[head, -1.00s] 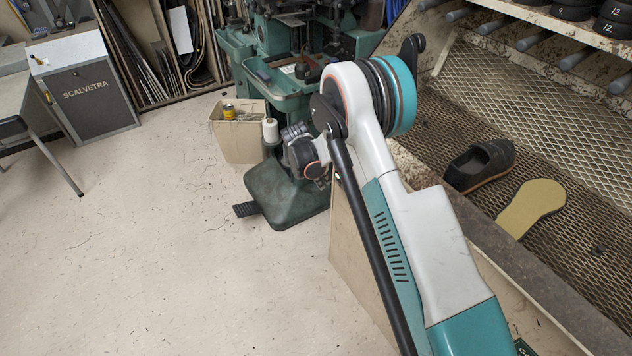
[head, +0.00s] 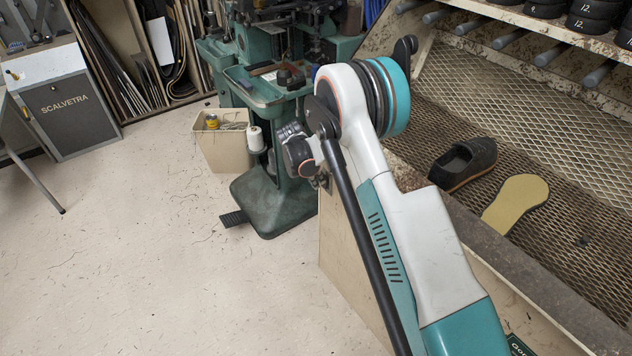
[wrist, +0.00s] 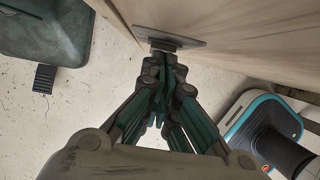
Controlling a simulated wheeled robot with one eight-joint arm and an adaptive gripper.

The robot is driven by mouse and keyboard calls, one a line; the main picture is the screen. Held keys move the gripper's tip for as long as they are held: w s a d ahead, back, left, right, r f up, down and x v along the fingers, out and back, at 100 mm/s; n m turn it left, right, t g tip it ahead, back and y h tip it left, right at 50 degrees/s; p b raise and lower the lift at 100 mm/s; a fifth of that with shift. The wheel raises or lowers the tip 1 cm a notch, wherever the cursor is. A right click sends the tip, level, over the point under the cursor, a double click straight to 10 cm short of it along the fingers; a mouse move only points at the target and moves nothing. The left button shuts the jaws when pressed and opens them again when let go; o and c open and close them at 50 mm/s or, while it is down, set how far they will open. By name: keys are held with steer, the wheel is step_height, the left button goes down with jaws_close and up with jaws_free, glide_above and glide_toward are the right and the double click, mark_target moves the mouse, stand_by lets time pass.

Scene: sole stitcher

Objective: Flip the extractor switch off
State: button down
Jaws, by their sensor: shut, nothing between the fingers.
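A grey metal plate (wrist: 188,40) sits on the side of the pale wooden panel in the wrist view, with a small dark block (wrist: 163,44) on it. This looks like the extractor switch, but its on or off position cannot be told. My gripper (wrist: 164,60) is shut and empty, with its fingertips close to the dark block. Whether they touch it cannot be told. In the head view my arm hides the plate, and the gripper's fingers cannot be made out.
The wooden bench side (head: 345,255) stands close beside my arm. A mesh rack above it holds a black shoe (head: 466,162) and a tan sole (head: 516,203). A green stitching machine (head: 275,195) and a beige bin (head: 222,148) stand ahead. The floor to the left is clear.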

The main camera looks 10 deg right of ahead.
steer(key=shift+r+p, duration=0.3)
steer(key=shift+r, duration=0.5)
steer(key=a+p+v, duration=0.1)
steer(key=p+v, duration=0.2)
steer(key=v, duration=0.8)
steer(key=shift+s+p, duration=0.2)
steer(key=shift+p, duration=0.15)
